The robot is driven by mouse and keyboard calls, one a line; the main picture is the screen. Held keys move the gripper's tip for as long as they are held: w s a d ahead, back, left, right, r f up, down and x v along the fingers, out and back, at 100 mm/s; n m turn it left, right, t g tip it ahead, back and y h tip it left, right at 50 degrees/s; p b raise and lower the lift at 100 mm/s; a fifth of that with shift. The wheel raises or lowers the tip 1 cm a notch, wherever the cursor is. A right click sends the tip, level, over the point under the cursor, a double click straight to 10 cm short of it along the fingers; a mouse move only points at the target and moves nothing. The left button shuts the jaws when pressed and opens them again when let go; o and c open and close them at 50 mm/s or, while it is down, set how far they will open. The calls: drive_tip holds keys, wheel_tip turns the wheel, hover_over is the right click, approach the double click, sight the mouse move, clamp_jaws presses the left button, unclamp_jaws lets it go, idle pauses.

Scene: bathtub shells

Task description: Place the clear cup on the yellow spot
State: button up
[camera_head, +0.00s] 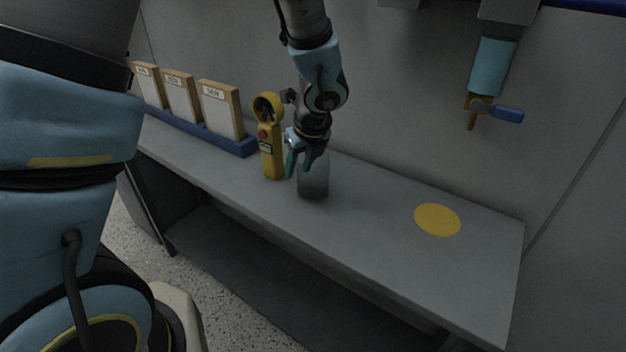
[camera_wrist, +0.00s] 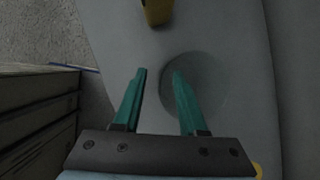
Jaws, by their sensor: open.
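The clear cup (camera_head: 314,184) stands upright on the grey bench, faint and see-through. In the wrist view the cup (camera_wrist: 208,82) shows as a round outline from above. My gripper (camera_head: 301,164) is open at the cup's upper part, pointing down. In the wrist view my gripper (camera_wrist: 159,72) has its left finger outside the cup's outline and its right finger overlapping the outline. I cannot tell whether the fingers touch the cup. The yellow spot (camera_head: 437,219) is a bare flat disc on the bench, right of the cup.
A yellow handheld meter (camera_head: 271,148) stands close left of the cup; part of it shows in the wrist view (camera_wrist: 157,10). A blue rack (camera_head: 200,133) with three labelled boards is farther left. A tap (camera_head: 488,107) hangs on the wall. The bench between cup and spot is clear.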

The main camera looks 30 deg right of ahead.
drive_tip(key=shift+f, duration=0.1)
clamp_jaws()
idle(1.4)
